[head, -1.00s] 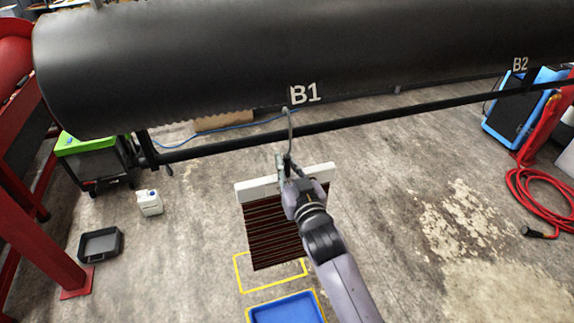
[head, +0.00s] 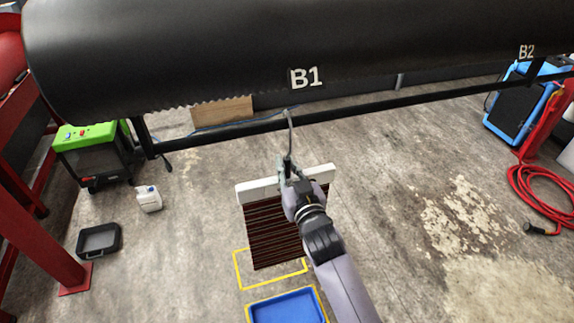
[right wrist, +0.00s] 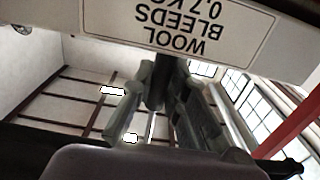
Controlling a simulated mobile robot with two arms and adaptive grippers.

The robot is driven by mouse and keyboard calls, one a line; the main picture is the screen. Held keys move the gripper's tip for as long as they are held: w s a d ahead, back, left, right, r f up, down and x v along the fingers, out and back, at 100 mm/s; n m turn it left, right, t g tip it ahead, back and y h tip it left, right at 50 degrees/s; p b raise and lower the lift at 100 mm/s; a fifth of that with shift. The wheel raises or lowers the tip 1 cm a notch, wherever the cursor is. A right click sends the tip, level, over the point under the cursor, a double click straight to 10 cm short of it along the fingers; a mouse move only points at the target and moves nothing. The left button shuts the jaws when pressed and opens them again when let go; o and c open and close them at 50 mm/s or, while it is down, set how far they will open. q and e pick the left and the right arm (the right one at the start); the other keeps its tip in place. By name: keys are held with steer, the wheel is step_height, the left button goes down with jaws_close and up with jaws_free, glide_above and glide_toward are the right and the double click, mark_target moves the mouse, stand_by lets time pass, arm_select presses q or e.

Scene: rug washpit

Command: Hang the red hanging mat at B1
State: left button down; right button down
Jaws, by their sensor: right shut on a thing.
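The red hanging mat (head: 272,232) shows dark red-and-black stripes below a white top bar (head: 258,190). A grey hook (head: 290,130) rises from the bar. My right gripper (head: 287,170) is shut on the mat's hook stem, and the mat hangs below it. In the right wrist view the white bar (right wrist: 195,40) reads "WOOL BLEEDS" upside down. The B1 label (head: 306,77) is on the big black roller, above the black rail (head: 230,135). The hook's top overlaps the rail in the picture; I cannot tell whether they touch. My left gripper is out of view.
The black roller (head: 180,50) spans the top, with a B2 label (head: 526,51) at right. A green-topped machine (head: 92,150), white jug (head: 149,199) and black tray (head: 99,240) stand left. A red hose (head: 540,195) lies right. A blue tray (head: 288,308) is below the mat.

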steer(key=shift+f, duration=0.2)
steer(key=c, duration=1.5)
jaws_free()
steer(key=shift+c, duration=0.2)
steer(key=shift+o, duration=0.3)
steer(key=shift+f, duration=0.25)
steer(key=shift+s, duration=0.1)
steer(key=v, duration=1.2)
steer(key=shift+r, duration=0.2)
